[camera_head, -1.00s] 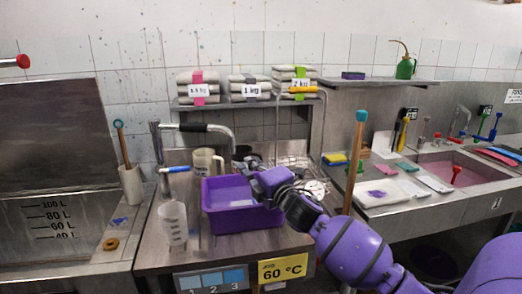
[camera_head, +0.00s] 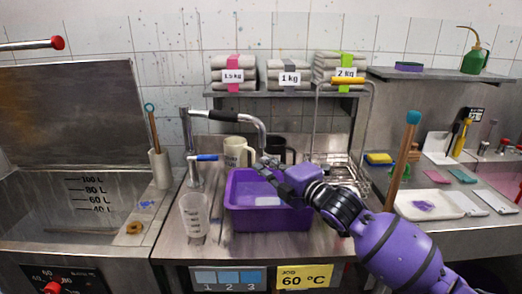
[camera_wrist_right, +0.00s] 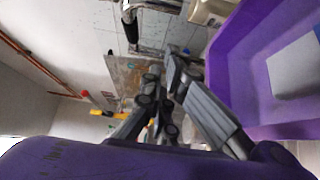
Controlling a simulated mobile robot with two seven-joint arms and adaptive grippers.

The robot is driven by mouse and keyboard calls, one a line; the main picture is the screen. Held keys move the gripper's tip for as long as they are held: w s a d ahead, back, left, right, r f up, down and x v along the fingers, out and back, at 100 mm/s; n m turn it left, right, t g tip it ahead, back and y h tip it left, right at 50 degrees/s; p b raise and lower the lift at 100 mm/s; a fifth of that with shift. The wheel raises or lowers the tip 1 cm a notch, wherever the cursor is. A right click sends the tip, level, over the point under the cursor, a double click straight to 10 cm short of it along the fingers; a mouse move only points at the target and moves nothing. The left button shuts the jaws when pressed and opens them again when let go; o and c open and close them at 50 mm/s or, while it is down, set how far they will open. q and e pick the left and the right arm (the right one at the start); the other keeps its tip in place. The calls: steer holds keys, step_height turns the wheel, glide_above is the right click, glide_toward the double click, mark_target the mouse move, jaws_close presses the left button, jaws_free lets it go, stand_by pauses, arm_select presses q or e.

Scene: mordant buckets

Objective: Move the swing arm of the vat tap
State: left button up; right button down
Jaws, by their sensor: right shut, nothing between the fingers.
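The vat tap (camera_head: 193,165) stands upright at the back of the steel counter, with a blue lever. Its metal swing arm (camera_head: 255,124) reaches right, has a black sleeve and bends down at its end over the purple tub (camera_head: 238,205). The black sleeve (camera_wrist_right: 131,28) also shows at the top of the right wrist view. My right gripper (camera_head: 265,162) is shut and empty, above the tub's back edge, with its tips by the spout's lower end; I cannot tell whether they touch. Its fingers (camera_wrist_right: 178,75) are beside the tub in the wrist view. My left gripper is not in view.
A clear measuring beaker (camera_head: 194,217) stands left of the tub. A cream jug (camera_head: 232,151) and a dark jug (camera_head: 274,147) stand behind it. A wire rack (camera_head: 335,170) and a wooden stick (camera_head: 403,160) are to the right. A deep steel vat (camera_head: 75,150) is at left.

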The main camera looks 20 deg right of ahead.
mark_target(263, 147)
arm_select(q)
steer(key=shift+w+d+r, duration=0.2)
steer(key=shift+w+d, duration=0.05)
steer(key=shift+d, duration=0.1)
arm_select(e)
steer(key=w, duration=0.8)
steer(key=shift+w, duration=0.35)
steer(key=shift+w+d+f+b, duration=0.25)
steer(key=shift+w+d+b, duration=0.2)
steer(key=shift+w+d, duration=0.45)
steer(key=shift+r, duration=0.1)
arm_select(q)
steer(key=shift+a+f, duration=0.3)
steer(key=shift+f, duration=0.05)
arm_select(e)
steer(key=shift+r, duration=0.1)
steer(key=shift+s, duration=0.1)
